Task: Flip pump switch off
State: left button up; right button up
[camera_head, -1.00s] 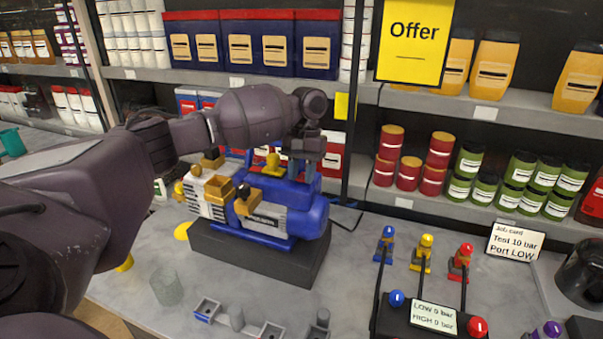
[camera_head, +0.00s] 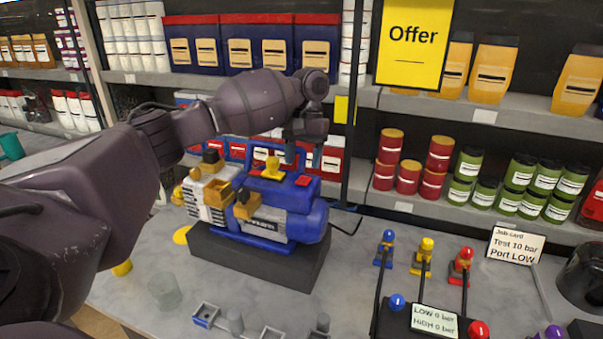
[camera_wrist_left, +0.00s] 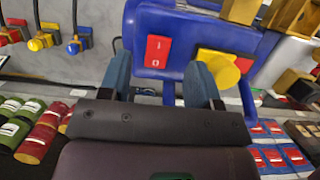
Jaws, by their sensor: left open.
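The blue pump (camera_head: 318,222) stands on a dark block on the grey bench. A red rocker switch (camera_head: 303,180) sits on its blue top box, right of a yellow knob (camera_head: 272,166). In the left wrist view the red rocker switch (camera_wrist_left: 158,51) shows white marks and lies between the fingertips in the picture, with the yellow knob (camera_wrist_left: 218,66) to its right. My left gripper (camera_head: 291,152) is open and empty above and behind the box. Its two blue-grey fingers (camera_wrist_left: 157,72) are spread; contact with the switch cannot be told. My right gripper is not in view.
Blue, yellow and red connectors (camera_head: 425,250) stand right of the pump, near a gauge box (camera_head: 434,319) reading LOW 0 bar, HIGH 0 bar. A job card (camera_head: 516,245) says Test 10 bar, Port LOW. A clear cup (camera_head: 164,291) stands front left. Stocked shelves lie behind.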

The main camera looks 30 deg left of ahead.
aim_at(305, 178)
pick_arm(q)
jog(key=v, duration=0.6)
jog(key=shift+r, duration=0.15)
jog(key=shift+s, duration=0.1)
dwell(0.3)
